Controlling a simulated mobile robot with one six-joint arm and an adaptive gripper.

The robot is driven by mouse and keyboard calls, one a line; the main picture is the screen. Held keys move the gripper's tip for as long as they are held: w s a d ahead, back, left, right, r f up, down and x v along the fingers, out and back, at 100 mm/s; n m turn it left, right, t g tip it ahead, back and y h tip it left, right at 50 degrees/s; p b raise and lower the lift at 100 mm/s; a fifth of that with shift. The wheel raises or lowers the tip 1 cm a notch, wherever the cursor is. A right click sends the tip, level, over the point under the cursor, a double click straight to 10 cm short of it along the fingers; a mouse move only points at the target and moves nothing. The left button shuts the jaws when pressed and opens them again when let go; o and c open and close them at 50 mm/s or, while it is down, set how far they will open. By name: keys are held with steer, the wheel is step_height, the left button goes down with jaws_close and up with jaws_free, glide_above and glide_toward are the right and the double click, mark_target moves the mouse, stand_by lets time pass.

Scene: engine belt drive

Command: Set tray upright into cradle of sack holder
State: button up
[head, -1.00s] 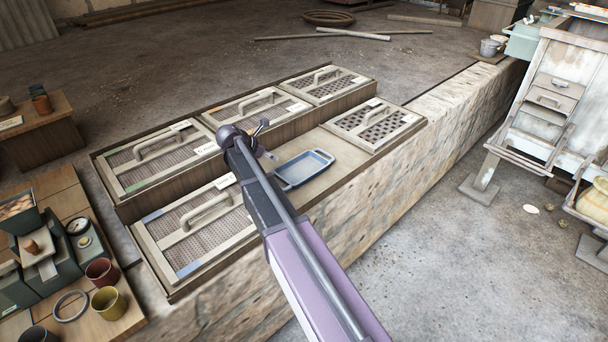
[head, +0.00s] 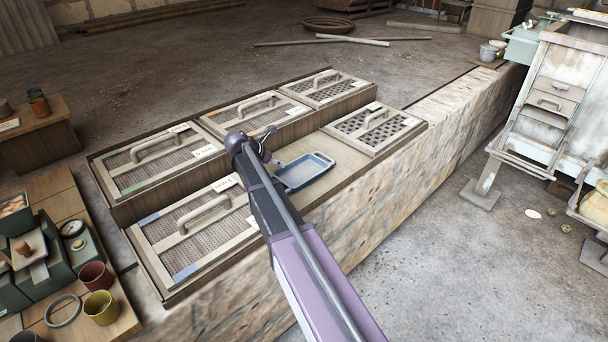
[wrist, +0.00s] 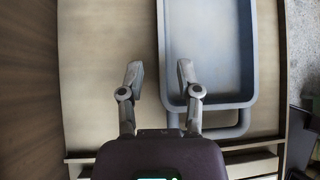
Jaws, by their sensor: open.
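The tray (head: 306,172) is blue-grey and shallow, with raised walls and a loop handle. It lies flat on the wooden top between the mesh-lidded boxes. In the wrist view the tray (wrist: 208,45) fills the upper right, with its handle towards me. My gripper (wrist: 160,72) is open and empty. Its left finger appears outside the tray's left wall and its right finger overlaps the tray's near left corner; the height gap cannot be told. In the head view my gripper (head: 268,141) is just left of the tray, partly hidden by my arm. I cannot identify the sack holder's cradle with certainty.
Handled mesh boxes, including a front one (head: 197,228) and a right one (head: 374,127), surround the tray on the stone wall (head: 400,185). A weathered pale cabinet (head: 560,95) with rails stands at right. Cups and boxes crowd the left bench (head: 125,322).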

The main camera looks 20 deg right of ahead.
mark_target(291, 169)
steer(key=b+x, duration=0.1)
steer(key=x, duration=0.2)
steer(key=shift+s+a+f+b, duration=0.1)
steer(key=shift+a+b, duration=0.05)
steer(key=shift+b, duration=0.25)
steer(key=shift+d+f+b, duration=0.4)
steer(key=shift+d+b, duration=0.05)
steer(key=shift+d, duration=0.1)
jaws_close()
